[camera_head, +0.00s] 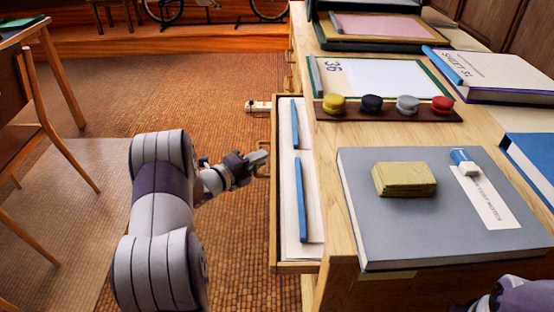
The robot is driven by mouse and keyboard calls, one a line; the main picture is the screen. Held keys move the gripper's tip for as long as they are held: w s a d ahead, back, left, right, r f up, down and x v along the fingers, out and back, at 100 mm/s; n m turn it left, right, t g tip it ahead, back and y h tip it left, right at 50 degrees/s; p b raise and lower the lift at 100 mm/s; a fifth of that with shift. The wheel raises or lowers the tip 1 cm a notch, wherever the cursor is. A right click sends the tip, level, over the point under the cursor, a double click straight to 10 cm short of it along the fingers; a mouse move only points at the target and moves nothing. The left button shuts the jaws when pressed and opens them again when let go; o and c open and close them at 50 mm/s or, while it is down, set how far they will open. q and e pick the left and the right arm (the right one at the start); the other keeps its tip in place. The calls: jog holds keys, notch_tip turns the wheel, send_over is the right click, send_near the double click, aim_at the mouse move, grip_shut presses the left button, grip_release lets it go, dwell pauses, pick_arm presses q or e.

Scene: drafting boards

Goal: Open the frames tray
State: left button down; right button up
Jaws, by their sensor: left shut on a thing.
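The tray (290,266) is a shallow wooden drawer in the left side of the wooden cabinet. It stands part-way out, showing white paper (292,140) and two blue bars (301,200) inside. My left gripper (260,158) is shut on the small brass handle (262,174) at the tray's left front. The fingertips partly hide the handle. No lettering naming the tray can be read. My right gripper is out of view; only a piece of my right arm shows at the bottom right.
On the cabinet top (336,135) lie a grey book (365,235) with a yellow block (404,179), and a dark strip (390,114) with several coloured knobs. A wooden chair (40,130) stands at the left. The brick floor (110,110) left of the tray is clear around my left arm.

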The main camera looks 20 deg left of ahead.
pick_arm(q)
jog(key=s+a, duration=0.5)
jog(key=a, duration=0.5)
jog(key=s+a+b, duration=0.1)
jog(key=s+a, duration=0.3)
jog(key=a, duration=0.6)
jog(key=shift+s, duration=0.35)
jog(key=c, duration=1.2)
grip_release()
jog(key=p+v, duration=0.4)
jog(key=v, duration=0.8)
jog(key=shift+s, duration=0.35)
jog(key=shift+r, duration=0.1)
